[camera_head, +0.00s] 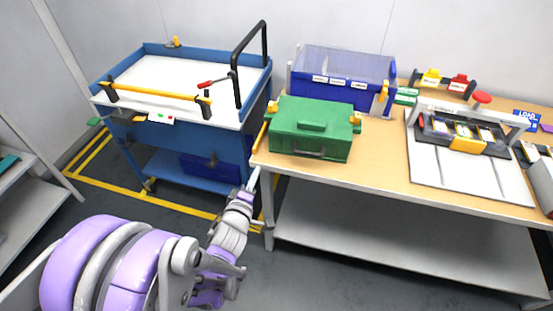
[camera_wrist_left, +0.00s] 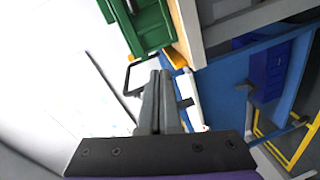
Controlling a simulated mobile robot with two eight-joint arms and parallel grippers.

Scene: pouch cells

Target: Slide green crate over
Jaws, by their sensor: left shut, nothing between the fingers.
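The green crate (camera_head: 312,127) is lidded and sits near the left end of the wooden table (camera_head: 385,170), with a yellow latch or clip at each side. My left gripper (camera_head: 254,178) is just left of and below the crate, by the table's left front corner, apart from the crate. In the left wrist view the gripper fingers (camera_wrist_left: 160,75) are together with nothing between them. The green crate (camera_wrist_left: 145,22) shows beyond the fingertips there, at the top. My right gripper is in neither view.
A blue cart (camera_head: 160,135) with a white top and black handle stands left of the table. A blue bin (camera_head: 343,80) with a clear upper part is behind the crate. A fixture with a press frame (camera_head: 470,115) stands on a pale mat to the right. Bare tabletop lies between crate and mat.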

